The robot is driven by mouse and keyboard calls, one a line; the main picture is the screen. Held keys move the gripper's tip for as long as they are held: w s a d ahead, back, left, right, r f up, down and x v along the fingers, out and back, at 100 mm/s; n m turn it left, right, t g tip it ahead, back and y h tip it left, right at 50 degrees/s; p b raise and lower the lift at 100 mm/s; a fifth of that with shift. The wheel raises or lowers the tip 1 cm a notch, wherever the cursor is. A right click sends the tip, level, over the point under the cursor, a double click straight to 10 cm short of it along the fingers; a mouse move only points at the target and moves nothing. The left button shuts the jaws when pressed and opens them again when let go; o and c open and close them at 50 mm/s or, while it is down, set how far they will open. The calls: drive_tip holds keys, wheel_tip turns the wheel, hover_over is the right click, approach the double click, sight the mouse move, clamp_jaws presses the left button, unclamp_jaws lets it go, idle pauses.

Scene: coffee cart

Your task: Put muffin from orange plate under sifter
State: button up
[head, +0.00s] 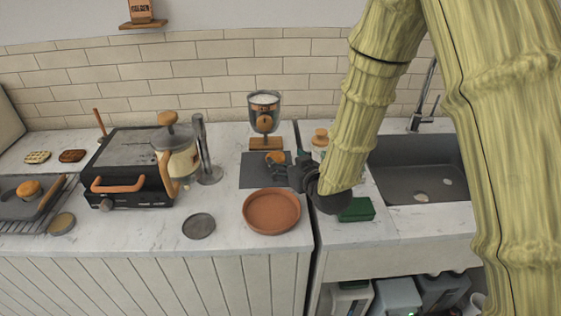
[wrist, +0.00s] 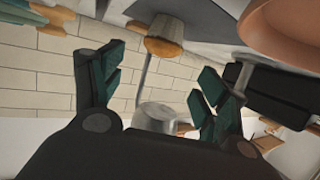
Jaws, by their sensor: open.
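A small orange-brown muffin (head: 275,157) sits on a dark mat (head: 255,177), just in front of the wooden base of the sifter (head: 265,110). The orange plate (head: 271,211) is empty and lies in front of the mat. My gripper (head: 287,168) is low beside the muffin, on its right; its fingertips are partly hidden in the head view. In the wrist view, my gripper (wrist: 157,85) is open and nothing shows between its fingers. A brown and tan shape beyond the fingertips looks like the muffin (wrist: 165,38). The plate's edge (wrist: 290,25) is at upper right.
A grey disc (head: 198,226) lies left of the plate. A green block (head: 357,210) and the sink (head: 420,175) are to the right.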

drive_tip(key=shift+v, duration=1.85)
drive_tip(key=shift+c, duration=0.5)
